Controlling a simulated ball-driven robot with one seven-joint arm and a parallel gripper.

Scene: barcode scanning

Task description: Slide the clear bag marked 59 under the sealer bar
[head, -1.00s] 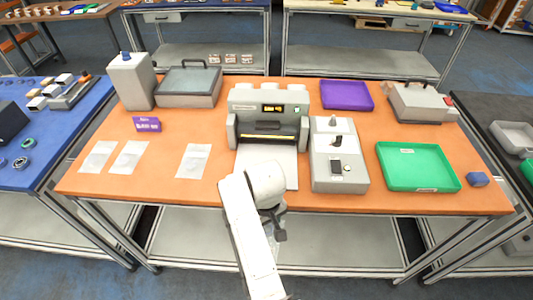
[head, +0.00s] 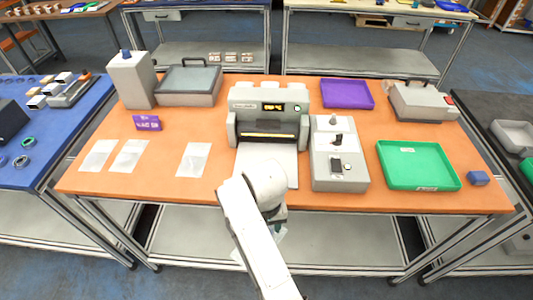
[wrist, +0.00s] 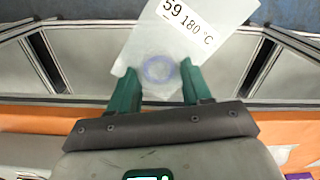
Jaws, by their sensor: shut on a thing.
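My gripper (wrist: 160,82) has green fingers shut on the clear bag marked 59 (wrist: 150,45). The bag's white label reads 59 and 180 °C, and a round ring shows through the film. In the head view my arm mostly hides the gripper, with a bit of green finger and pale bag (head: 281,235) showing beyond the table's front edge. The grey sealer (head: 268,98) stands at mid-table with a lit display. Its sealer bar (head: 268,135) lies above a pale flat plate (head: 265,158). The bag is in front of the plate, apart from the bar.
Several clear bags (head: 193,160) lie flat on the orange table (head: 225,190) left of the sealer. A grey device box (head: 340,178) stands close to its right. A green tray (head: 415,150) and purple tray (head: 347,93) lie farther right. A purple sign (head: 147,123) stands left.

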